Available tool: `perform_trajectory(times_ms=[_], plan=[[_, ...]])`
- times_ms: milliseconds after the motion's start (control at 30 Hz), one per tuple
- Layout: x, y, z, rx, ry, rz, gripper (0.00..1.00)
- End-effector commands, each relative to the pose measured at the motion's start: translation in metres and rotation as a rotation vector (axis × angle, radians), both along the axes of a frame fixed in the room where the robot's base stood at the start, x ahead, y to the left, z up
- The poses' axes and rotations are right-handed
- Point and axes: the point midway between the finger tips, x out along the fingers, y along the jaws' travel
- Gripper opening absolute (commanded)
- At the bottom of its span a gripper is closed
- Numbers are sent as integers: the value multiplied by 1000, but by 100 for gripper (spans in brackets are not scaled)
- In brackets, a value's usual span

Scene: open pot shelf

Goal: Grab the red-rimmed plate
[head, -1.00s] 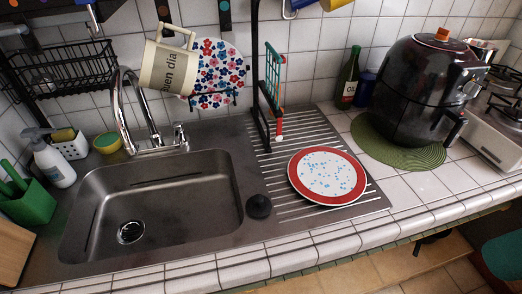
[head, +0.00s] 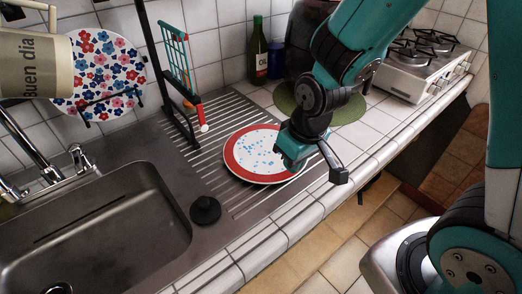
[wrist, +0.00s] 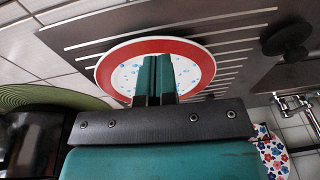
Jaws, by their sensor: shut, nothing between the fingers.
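The red-rimmed plate (head: 237,153) lies on the ribbed metal drainboard, to the right of the sink in the head view. It is white inside with small light-blue specks. My gripper (head: 292,163) is over the plate's right side in the head view and hides part of its rim. In the wrist view the plate (wrist: 204,67) lies beyond the fingers, and the gripper (wrist: 155,62) is shut with its two teal fingers together and nothing between them. The fingers overlap the plate's middle there; I cannot tell the height of the gap.
A black sink plug (head: 205,211) lies near the sink (head: 120,225). A black rack post and a teal rack (head: 176,62) stand behind the plate. An oil bottle (head: 258,52) and a green mat (head: 352,108) are at the back. A stove (head: 425,68) stands right.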

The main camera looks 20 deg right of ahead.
Motion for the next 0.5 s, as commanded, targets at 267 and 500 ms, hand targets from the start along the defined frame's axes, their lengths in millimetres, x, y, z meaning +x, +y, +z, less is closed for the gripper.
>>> perform_trajectory(times_ms=[267,500], plan=[[19,-12,-29,-51,-15,-14,0],[62,2,-27,-49,-15,-16,0]])
